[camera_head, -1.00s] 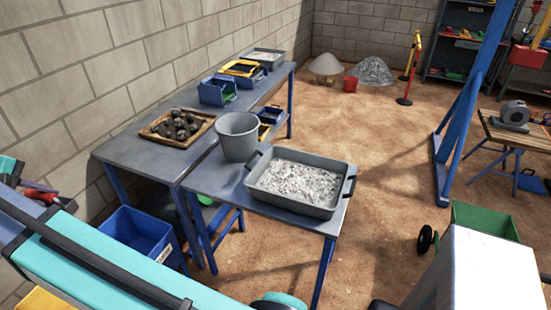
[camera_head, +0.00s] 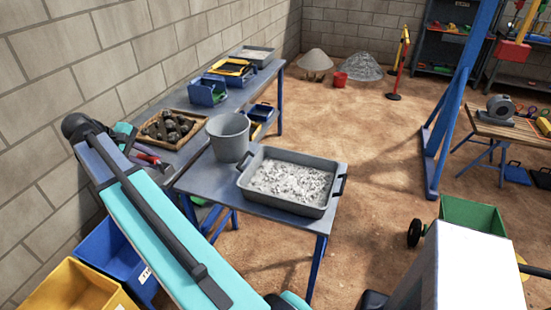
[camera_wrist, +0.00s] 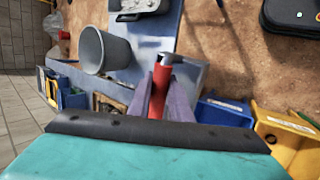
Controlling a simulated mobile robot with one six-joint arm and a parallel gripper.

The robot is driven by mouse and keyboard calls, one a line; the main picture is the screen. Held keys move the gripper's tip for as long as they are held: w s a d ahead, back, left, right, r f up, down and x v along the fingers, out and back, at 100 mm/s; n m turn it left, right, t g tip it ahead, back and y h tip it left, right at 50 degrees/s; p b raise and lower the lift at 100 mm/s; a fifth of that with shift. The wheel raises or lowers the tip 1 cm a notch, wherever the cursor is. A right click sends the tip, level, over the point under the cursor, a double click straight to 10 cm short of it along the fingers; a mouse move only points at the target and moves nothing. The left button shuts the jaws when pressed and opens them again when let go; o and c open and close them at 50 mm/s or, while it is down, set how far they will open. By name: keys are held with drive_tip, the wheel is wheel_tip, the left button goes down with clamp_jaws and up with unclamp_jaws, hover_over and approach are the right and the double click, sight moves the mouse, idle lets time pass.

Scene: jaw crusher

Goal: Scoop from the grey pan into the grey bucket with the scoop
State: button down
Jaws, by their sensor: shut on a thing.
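The grey pan (camera_head: 262,200) holds pale crushed stone and sits on the front of the blue-grey table. The grey bucket (camera_head: 228,137) stands upright just left of the pan and looks empty from here. It also shows in the wrist view (camera_wrist: 104,50), with part of the pan (camera_wrist: 128,17) at the top. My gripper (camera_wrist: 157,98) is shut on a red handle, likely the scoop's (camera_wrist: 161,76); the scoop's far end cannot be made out. In the head view the red handle (camera_head: 150,158) shows by my arm, left of the bucket and near the tray of rocks.
A wooden tray of dark rocks (camera_head: 148,140) lies on the left table. Blue (camera_head: 109,262) and yellow (camera_head: 48,299) bins stand below, by my arm. Gravel piles (camera_head: 358,67) and a red bucket (camera_head: 340,79) are far back.

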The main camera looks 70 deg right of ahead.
drive_tip(key=s+d+f+m+g+y+p, duration=0.1)
drive_tip(key=s+d+f+g, duration=0.1)
drive_tip(key=s+d, duration=0.8)
drive_tip(key=s+d+f+m+g+p, duration=0.1)
drive_tip(key=s+d+f+m+p, duration=0.1)
drive_tip(key=s+d, duration=0.8)
drive_tip(key=s+d+f+m+g+y+p, duration=0.1)
drive_tip(key=s+d, duration=0.3)
drive_tip(key=s, duration=0.7)
drive_tip(key=s+d+f+m+g+y+p, duration=0.1)
drive_tip(key=s+d, duration=0.4)
drive_tip(key=s, duration=0.7)
drive_tip(key=shift+s+f+y, duration=0.25)
drive_tip(key=shift+f+y, duration=0.05)
drive_tip(key=shift+f, duration=0.25)
drive_tip(key=shift+f, duration=0.1)
